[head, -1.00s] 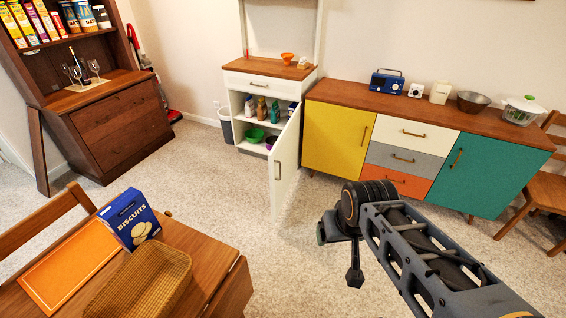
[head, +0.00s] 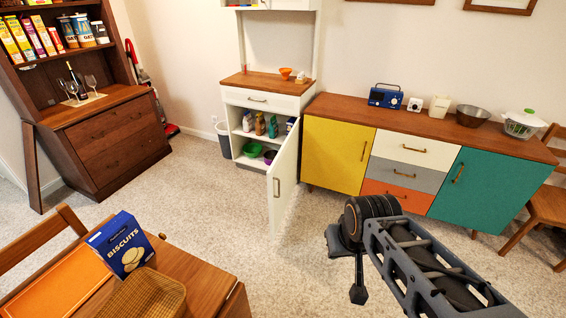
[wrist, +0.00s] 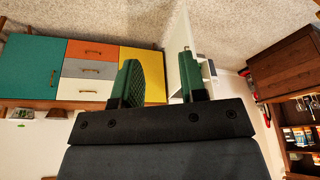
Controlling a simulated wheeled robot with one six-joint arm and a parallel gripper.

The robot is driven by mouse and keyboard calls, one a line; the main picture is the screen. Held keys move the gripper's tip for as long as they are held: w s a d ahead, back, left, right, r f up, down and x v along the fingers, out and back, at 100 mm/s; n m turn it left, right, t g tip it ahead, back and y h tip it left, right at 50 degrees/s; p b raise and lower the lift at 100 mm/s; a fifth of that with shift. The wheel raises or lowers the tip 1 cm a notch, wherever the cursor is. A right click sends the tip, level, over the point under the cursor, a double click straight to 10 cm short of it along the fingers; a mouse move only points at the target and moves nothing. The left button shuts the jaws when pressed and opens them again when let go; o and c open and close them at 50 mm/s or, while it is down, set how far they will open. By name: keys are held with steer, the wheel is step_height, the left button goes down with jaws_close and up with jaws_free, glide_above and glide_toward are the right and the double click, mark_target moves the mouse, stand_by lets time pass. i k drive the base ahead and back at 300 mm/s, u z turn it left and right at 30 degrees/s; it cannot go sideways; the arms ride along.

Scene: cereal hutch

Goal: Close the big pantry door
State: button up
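The white door (head: 283,180) of the white cabinet (head: 263,103) stands wide open, swung out toward me from the cabinet's right side. It has a small handle (head: 277,187) on its face. The open shelves behind it show bottles and a green bowl (head: 251,149). My gripper (head: 349,268) is in front of and to the right of the door, apart from it. In the wrist view, which is upside down, my gripper's two green fingers (wrist: 160,80) are spread with nothing between them. The white door (wrist: 182,58) shows behind the right finger there.
A colourful sideboard (head: 410,160) stands right of the cabinet, with a radio (head: 386,89) and bowls on top. A brown hutch (head: 112,130) is at the left. A table (head: 205,285) with a biscuit box (head: 122,245) is at the near left. The carpet between is clear.

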mark_target(282, 175)
steer(key=u, duration=0.15)
steer(key=i, duration=1.8)
steer(key=u, duration=0.45)
